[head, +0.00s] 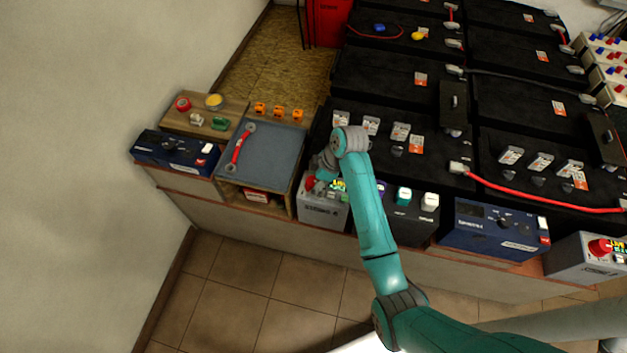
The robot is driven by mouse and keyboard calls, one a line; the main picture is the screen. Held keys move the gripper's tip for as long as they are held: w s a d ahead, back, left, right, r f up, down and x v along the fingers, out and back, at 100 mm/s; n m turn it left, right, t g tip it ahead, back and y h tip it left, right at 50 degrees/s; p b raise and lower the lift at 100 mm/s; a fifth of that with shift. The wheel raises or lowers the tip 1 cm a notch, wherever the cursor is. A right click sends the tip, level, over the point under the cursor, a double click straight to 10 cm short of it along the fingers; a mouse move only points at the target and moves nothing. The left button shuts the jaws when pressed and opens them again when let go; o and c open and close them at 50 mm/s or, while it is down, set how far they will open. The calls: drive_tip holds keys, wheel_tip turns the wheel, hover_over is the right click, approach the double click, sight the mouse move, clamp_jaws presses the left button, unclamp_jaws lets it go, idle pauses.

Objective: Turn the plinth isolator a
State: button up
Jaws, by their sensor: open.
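The plinth isolator a, taken to be the grey box (321,212) with a label on its front, stands at the plinth's front edge, right of the grey tray. Part of its red knob (310,183) shows on top, and a small yellow-green display or label lies to its right. My gripper (322,170) is over the box, close to the red knob, and points down. My wrist hides much of it, and I cannot tell whether the fingers touch the knob. Its jaws are open. The knob's angle is not clear.
A similar grey box with a red knob (600,247) stands at the far right. A blue box (500,230) and a dark box with coloured buttons (408,218) lie between. Black batteries (385,80) fill the back.

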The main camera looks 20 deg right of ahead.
drive_tip(key=shift+c, duration=0.3)
drive_tip(key=c, duration=1.1)
drive_tip(key=m+t+h, duration=0.1)
drive_tip(key=m, duration=0.3)
drive_tip(key=shift+m, duration=0.3)
drive_tip(key=m+h, duration=0.1)
drive_tip(key=m, duration=0.1)
drive_tip(key=m+t, duration=0.1)
drive_tip(key=m, duration=0.1)
drive_tip(key=shift+m+h, duration=0.3)
drive_tip(key=shift+h, duration=0.1)
drive_tip(key=m+h, duration=0.1)
drive_tip(key=m, duration=0.3)
drive_tip(key=shift+m+h, duration=0.3)
drive_tip(key=shift+h, duration=0.1)
drive_tip(key=shift+m+h, duration=0.8)
drive_tip(key=shift+m, duration=1.3)
